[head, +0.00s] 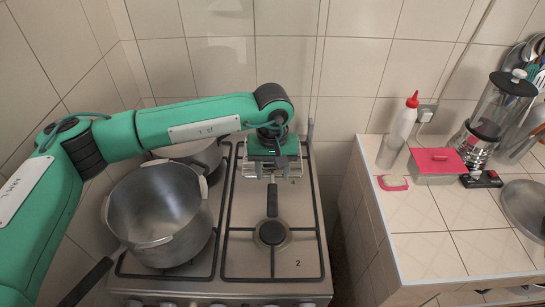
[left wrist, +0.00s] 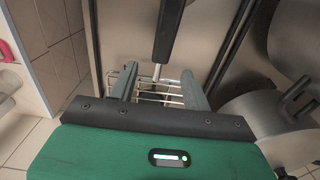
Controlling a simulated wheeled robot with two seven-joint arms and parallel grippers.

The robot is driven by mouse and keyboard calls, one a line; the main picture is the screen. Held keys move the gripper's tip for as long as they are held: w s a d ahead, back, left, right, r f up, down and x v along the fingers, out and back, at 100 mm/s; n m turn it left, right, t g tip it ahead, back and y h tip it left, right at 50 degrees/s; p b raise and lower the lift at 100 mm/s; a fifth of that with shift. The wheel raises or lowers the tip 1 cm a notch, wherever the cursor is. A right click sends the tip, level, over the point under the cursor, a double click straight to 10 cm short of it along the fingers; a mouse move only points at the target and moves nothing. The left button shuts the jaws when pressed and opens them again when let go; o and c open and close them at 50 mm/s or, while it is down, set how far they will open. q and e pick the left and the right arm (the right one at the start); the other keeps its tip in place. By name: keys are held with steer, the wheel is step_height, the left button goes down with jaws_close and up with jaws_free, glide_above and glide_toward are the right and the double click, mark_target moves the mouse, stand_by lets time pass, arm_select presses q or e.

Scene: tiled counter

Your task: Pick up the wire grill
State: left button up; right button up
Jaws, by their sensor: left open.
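The wire grill (left wrist: 150,97) shows in the left wrist view as pale thin wires between and beyond my left gripper's fingers. Its black handle (left wrist: 168,32) points away from the gripper. In the head view the handle (head: 272,201) points toward the front burner, and the gripper mostly hides the wire part. My left gripper (head: 272,174) is open over the wire part at the back of the stove; its two fingers also show in the left wrist view (left wrist: 160,88). I cannot tell whether the fingers touch the wires. My right gripper is not in view.
A large open pot (head: 158,205) stands on the left burners, with a smaller pot (head: 198,155) behind it. The front right burner (head: 272,233) is bare. A tiled counter (head: 440,257) to the right, across a gap, holds a red-lidded box (head: 437,163), a bottle and a blender.

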mark_target(272, 183)
arm_select(q)
steer(key=f+p, duration=0.1)
steer(key=f, duration=0.2)
steer(key=shift+w+f+p, duration=0.2)
steer(key=shift+p, duration=0.15)
steer(key=shift+f, duration=0.4)
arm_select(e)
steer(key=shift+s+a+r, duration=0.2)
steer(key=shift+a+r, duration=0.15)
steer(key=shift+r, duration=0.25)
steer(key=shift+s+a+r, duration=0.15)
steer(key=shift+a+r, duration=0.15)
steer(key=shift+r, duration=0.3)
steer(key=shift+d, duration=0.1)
arm_select(q)
jaws_close()
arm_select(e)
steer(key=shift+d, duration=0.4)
arm_select(q)
steer(key=shift+r, duration=0.1)
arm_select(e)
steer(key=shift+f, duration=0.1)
